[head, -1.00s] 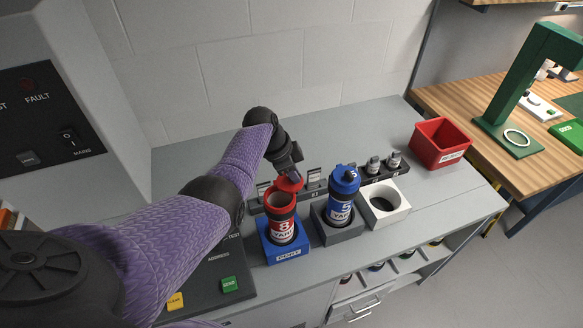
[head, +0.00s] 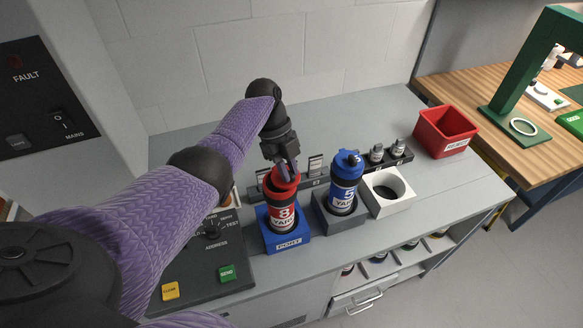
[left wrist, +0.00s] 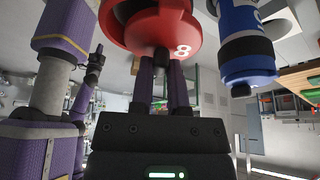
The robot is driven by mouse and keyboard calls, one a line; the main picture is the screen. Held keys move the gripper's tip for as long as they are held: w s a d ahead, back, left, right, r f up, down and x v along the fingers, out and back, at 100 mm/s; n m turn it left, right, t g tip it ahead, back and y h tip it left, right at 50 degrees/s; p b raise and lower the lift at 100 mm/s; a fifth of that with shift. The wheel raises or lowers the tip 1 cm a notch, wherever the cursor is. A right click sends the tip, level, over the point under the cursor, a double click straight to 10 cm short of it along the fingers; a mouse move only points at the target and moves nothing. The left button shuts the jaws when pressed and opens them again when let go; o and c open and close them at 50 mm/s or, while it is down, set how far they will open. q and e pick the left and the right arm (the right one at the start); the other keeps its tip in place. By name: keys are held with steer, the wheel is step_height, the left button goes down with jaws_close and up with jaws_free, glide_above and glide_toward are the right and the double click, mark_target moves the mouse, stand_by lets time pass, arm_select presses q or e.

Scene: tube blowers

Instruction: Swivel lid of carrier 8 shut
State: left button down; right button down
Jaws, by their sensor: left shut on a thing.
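Carrier 8 (head: 283,214) is a red tube with dark bands and a white 8, standing upright in the blue PORT block (head: 289,243). Its red lid (head: 282,182) lies over the tube's top in the head view. I cannot tell whether it is fully seated. My left gripper (head: 287,171) comes down from above and is shut on the lid, hiding part of it. In the left wrist view the fingers (left wrist: 161,88) meet a dark knob (left wrist: 161,61) below the red part marked 8. My right gripper is not in view.
A dark control panel (head: 205,262) lies to the left. The wall is behind.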

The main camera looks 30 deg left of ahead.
mark_target(275, 169)
arm_select(q)
steer(key=shift+s+a+m+g+y+b, duration=0.15)
steer(key=shift+s+m+g+b, duration=0.15)
steer(key=shift+m, duration=0.55)
steer(key=shift+s+a+m+g+y+b, duration=0.2)
steer(key=shift+s+m+g+b, duration=0.1)
steer(key=shift+m, duration=0.5)
steer(key=shift+s+a+m+g+y+b, duration=0.1)
steer(key=shift+s+m+g+y+b, duration=0.15)
steer(key=shift+m, duration=0.6)
steer(key=c, duration=0.6)
jaws_free()
steer(key=b+v, duration=0.1)
steer(key=v, duration=0.9)
steer(key=shift+a+f, duration=0.1)
steer(key=shift+a, duration=0.05)
